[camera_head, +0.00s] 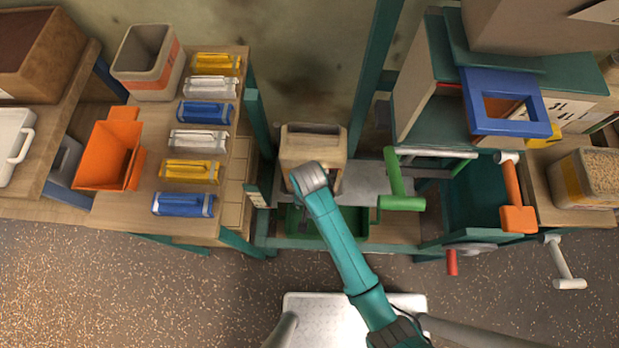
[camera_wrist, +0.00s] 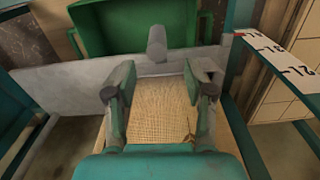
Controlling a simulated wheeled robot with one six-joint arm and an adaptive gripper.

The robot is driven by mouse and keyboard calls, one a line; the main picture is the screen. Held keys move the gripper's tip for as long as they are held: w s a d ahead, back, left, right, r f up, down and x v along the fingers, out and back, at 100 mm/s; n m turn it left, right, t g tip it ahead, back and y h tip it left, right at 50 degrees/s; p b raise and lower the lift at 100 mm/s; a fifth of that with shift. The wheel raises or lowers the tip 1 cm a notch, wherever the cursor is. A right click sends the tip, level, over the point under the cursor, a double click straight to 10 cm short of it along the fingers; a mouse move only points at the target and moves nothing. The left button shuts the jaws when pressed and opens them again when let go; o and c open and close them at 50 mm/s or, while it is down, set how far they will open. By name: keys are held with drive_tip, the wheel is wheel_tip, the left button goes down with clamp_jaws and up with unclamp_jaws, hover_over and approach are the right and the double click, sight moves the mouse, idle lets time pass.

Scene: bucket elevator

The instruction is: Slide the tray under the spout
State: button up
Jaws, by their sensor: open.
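The green tray (camera_head: 355,226) sits low in the teal frame, partly hidden behind my arm in the head view. It also shows at the top of the wrist view (camera_wrist: 195,35). The wooden spout box (camera_head: 330,135) stands above and behind it. My gripper (camera_wrist: 160,92) is open, its two fingers apart with nothing held between them. A grey knob (camera_wrist: 157,45) shows just beyond the fingertips, in front of the tray; I cannot tell what it is fixed to. A light wooden or grain-filled surface (camera_wrist: 165,108) shows between the fingers. My wrist hides the fingertips in the head view.
A grey metal plate (camera_wrist: 60,85) crosses the wrist view. A numbered strip (camera_wrist: 285,52) runs along the right there. A green crank (camera_head: 402,190) and an orange crank (camera_head: 515,200) stand right of my arm. A bench with coloured bars (camera_head: 190,140) is at left.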

drive_tip(key=shift+d+r+n, duration=0.2)
drive_tip(key=shift+n, duration=1.3)
drive_tip(key=shift+f, duration=0.2)
wheel_tip(320, 180, down, 10)
drive_tip(key=shift+f, duration=0.2)
clamp_jaws()
